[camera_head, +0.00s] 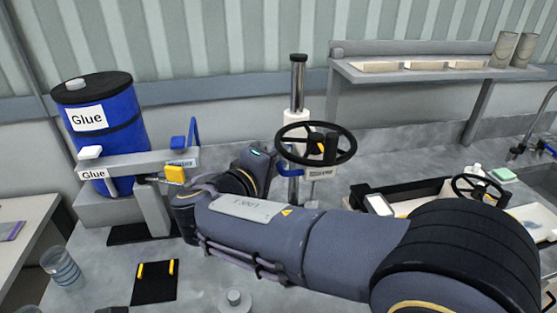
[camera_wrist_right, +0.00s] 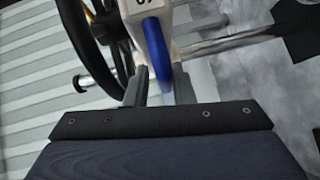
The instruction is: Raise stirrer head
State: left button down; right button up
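The stirrer stands at the back middle in the head view, with a steel column (camera_head: 298,85), a black handwheel (camera_head: 316,128) and a white head body (camera_head: 303,105). A blue handle (camera_head: 291,171) sticks out low on its left side. My right arm reaches across from the lower right, and its hand is beside that handle. In the right wrist view, the two fingers of my right gripper (camera_wrist_right: 160,88) lie close on either side of the blue handle (camera_wrist_right: 154,48), with little gap visible; they look shut on it. My left gripper is not in view.
A blue glue drum (camera_head: 98,130) and a grey glue stand (camera_head: 152,208) are at the left. A glass (camera_head: 62,268) and a black pad (camera_head: 154,283) are at the front left. A shelf (camera_head: 430,72) is at the back right, with a smaller wheel (camera_head: 477,188) below it.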

jog(key=shift+s, duration=0.1)
jog(key=b+v, duration=0.2)
jog(key=v, duration=0.5)
jog(key=shift+s+a, duration=0.2)
jog(key=shift+s, duration=0.05)
